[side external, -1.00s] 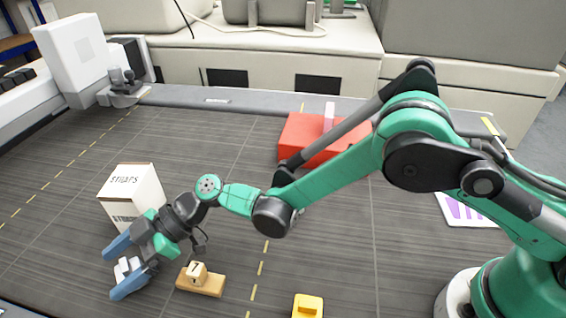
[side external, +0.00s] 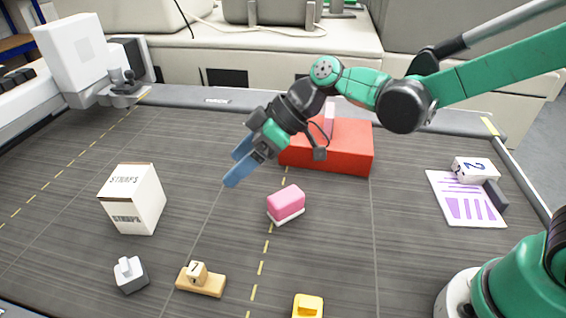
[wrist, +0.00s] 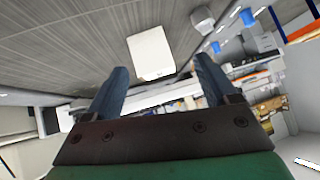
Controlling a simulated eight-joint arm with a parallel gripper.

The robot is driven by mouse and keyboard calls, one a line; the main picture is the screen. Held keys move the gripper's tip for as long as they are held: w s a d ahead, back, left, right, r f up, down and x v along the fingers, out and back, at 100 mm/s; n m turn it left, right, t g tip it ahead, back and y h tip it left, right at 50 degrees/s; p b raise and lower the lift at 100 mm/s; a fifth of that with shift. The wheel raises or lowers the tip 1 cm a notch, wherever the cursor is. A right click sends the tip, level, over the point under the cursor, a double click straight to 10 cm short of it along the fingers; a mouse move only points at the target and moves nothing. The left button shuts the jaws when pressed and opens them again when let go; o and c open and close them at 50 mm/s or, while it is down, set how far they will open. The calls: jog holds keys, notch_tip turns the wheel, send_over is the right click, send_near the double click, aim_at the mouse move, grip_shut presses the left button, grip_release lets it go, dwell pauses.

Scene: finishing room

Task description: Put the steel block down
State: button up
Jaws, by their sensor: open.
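The steel block (side external: 131,276), a small grey block with a raised knob on top, stands upright on the dark grey table at the lower left in the side view. Nothing is touching it. My gripper (side external: 236,166) is open and empty, raised above the middle of the table, well up and to the right of the block. Its two blue fingers are spread apart in the wrist view, with nothing between them. I cannot make out the steel block for certain in the wrist view.
A white STRAPS box (side external: 133,198) stands behind the steel block. A wooden piece with a small cube (side external: 201,281) lies right of it. A pink block on a white base (side external: 286,203), a yellow block (side external: 308,306), a red box (side external: 345,150) and a printed sheet (side external: 463,205) are farther right.

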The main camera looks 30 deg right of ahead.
jog(key=s+d+m+t+h, duration=0.1)
jog(key=s+d+m+h, duration=0.1)
jog(key=d, duration=0.3)
jog(key=s+d+m+t+h, duration=0.1)
jog(key=s+d+m+h, duration=0.2)
jog(key=s+d+m, duration=0.1)
jog(key=s+d+r+m+t+h, duration=0.1)
jog(key=s+d+m+h, duration=0.2)
jog(key=d, duration=0.5)
jog(key=shift+d+m, duration=0.25)
jog(key=shift+m, duration=0.45)
jog(key=shift+r, duration=0.1)
